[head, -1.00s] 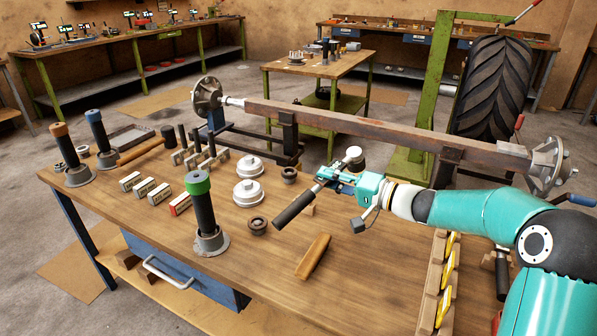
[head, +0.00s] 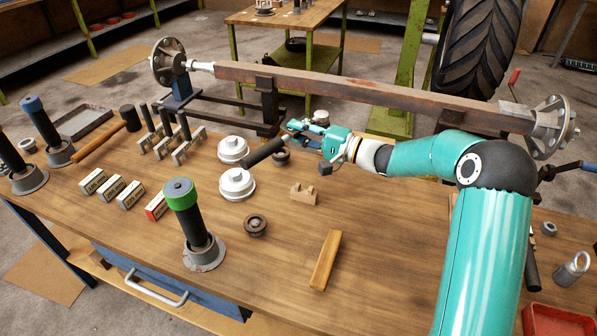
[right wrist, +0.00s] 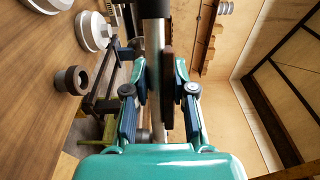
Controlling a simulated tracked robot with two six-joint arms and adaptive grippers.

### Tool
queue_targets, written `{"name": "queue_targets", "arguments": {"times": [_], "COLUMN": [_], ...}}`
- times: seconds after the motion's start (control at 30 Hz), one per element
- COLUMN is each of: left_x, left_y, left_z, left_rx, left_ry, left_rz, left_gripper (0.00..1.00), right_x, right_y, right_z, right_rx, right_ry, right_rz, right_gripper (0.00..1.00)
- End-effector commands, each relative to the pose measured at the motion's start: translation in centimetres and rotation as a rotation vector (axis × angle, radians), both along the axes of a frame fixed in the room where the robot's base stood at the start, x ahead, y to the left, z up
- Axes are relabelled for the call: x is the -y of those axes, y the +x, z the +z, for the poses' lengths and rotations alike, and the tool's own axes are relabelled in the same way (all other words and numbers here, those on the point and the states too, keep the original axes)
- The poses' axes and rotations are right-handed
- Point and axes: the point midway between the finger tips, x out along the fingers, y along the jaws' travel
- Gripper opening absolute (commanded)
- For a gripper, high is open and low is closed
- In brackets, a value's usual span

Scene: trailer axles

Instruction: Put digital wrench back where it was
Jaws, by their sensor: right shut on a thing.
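The digital wrench shows in the head view as a black handle (head: 263,153) with its end pointing left and toward me, over the back part of the wooden table. My right gripper (head: 302,132) is shut on it near its head, which the fingers partly hide. A notched wooden block (head: 303,195) stands empty on the table, in front of the gripper. A longer plain wooden block (head: 325,260) lies nearer to me. My left gripper is not in view.
Two white flanged caps (head: 236,184) stand close to the handle's end. A dark ring (head: 255,225) and a green-topped socket tool (head: 184,205) stand to the front left. A long axle (head: 370,95) spans behind the table.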

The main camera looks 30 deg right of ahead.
Motion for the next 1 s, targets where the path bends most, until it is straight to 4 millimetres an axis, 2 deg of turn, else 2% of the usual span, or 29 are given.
{"name": "queue_targets", "arguments": {"times": [0.1, 0.3, 0.63, 0.87, 1.0], "left_x": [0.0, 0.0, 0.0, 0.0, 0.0], "left_y": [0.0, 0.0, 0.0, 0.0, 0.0], "left_z": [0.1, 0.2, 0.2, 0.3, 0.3], "left_rx": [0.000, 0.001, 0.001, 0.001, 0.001], "left_ry": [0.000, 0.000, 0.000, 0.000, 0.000], "left_rz": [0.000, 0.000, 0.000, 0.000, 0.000], "left_gripper": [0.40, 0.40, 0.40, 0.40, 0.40], "right_x": [-0.1, -0.1, -0.1, -0.1, -0.1], "right_y": [0.1, 0.1, 0.1, 0.1, 0.1], "right_z": [-3.1, -7.2, -9.7, -12.7, -13.1], "right_rx": [-0.001, 0.002, 0.004, 0.004, 0.007], "right_ry": [0.005, 0.002, 0.000, 0.001, 0.000], "right_rz": [0.001, 0.001, 0.001, 0.002, 0.001], "right_gripper": [0.00, 0.00, 0.00, 0.00, 0.00]}}
